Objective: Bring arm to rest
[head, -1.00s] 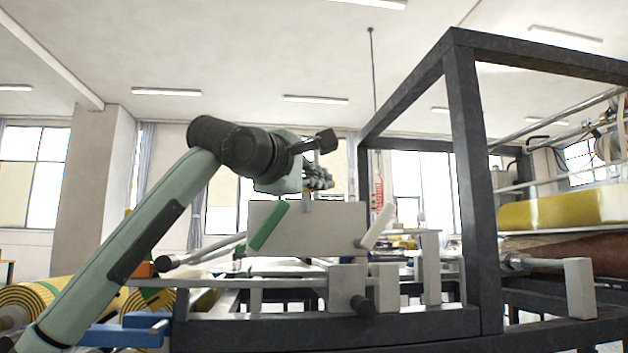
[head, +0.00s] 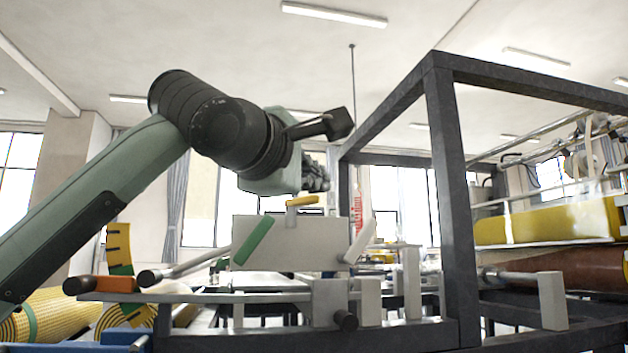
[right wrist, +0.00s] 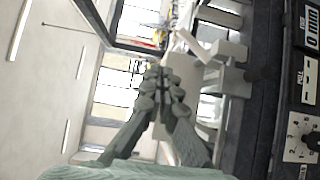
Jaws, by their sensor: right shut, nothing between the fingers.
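My right gripper (head: 316,176) is in the middle of the head view, partly hidden behind my own wrist. It is raised above and behind the white panel (head: 290,240) of the machine and touches nothing that I can see. In the right wrist view the gripper (right wrist: 160,80) has its fingers together, with nothing held. My left gripper is not in view.
A dark square-tube frame (head: 445,130) stands close to the right of my right gripper. A green bar (head: 253,241) and a yellow handle (head: 302,200) are at the white panel. Yellow rolls (head: 60,310) lie lower left. Open air is above.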

